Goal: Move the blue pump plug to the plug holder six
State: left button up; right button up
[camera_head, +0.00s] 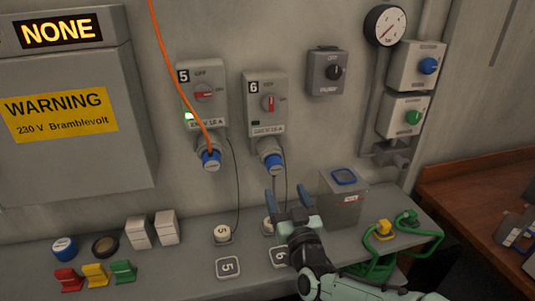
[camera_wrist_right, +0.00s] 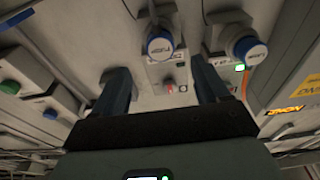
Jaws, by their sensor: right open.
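Under switch box 5 (camera_head: 203,95) a blue-ended plug (camera_head: 211,160) sits at the grey socket, with the orange cable passing over it. Under switch box 6 (camera_head: 266,100) a similar blue-ended plug (camera_head: 273,162) hangs at its socket. I cannot tell which is the pump plug. Both blue rims also show in the right wrist view, at box 6 (camera_wrist_right: 160,46) and box 5 (camera_wrist_right: 250,50). On the ledge, a white round piece (camera_head: 268,226) by the label 6 (camera_head: 280,256) is partly hidden by my right gripper (camera_head: 290,195). That gripper is open and empty, below the box 6 plug.
A grey box with a blue top (camera_head: 344,198) stands close right of my gripper. Green handles (camera_head: 405,225) lie farther right. Thin dark cords hang from the sockets to the ledge.

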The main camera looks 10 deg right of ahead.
aim_at(276, 170)
jog(key=shift+w+r, duration=0.1)
jog(key=shift+w, duration=0.1)
jog(key=shift+s, duration=0.2)
jog(key=w, duration=0.2)
jog(key=w+p, duration=0.1)
jog(key=w, duration=0.1)
jog(key=w+r, duration=0.1)
jog(key=w, duration=0.2)
jog(key=shift+a, duration=0.1)
jog(key=shift+w+r, duration=0.15)
jog(key=shift+w, duration=0.4)
jog(key=shift+w+r, duration=0.15)
jog(key=shift+w, duration=0.35)
jog(key=shift+b, duration=0.35)
dwell(0.6)
jog(key=shift+c, duration=0.3)
